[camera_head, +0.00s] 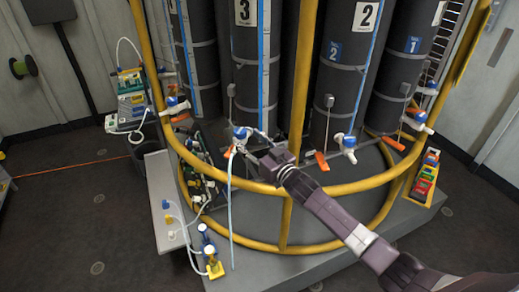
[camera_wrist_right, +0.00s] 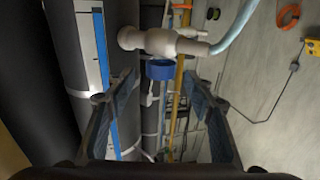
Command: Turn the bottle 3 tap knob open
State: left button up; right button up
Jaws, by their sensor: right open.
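Bottle 3 (camera_head: 243,85) is a tall dark grey cylinder with a white "3" label and a blue-and-white strip down its front. Its white tap with a blue knob (camera_head: 241,132) sits low at the front, with a pale hose hanging from it. My right gripper (camera_head: 256,148) is open and close to this tap. In the right wrist view, the blue knob (camera_wrist_right: 160,70) shows between the spread fingers (camera_wrist_right: 160,85), near their tips, with the white tap body (camera_wrist_right: 168,42) beyond. Contact with the knob cannot be told. My left gripper is out of view.
A yellow rail (camera_head: 340,187) curves round the bottles, and my right arm reaches over it. Neighbouring bottles (camera_head: 345,75) carry similar taps (camera_head: 346,142) with orange handles. A grey bench (camera_head: 160,195) with fittings stands at the left. A coloured rack (camera_head: 424,178) is at the right.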

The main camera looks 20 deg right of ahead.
jog(key=v, duration=0.6)
jog(key=shift+s, duration=0.4)
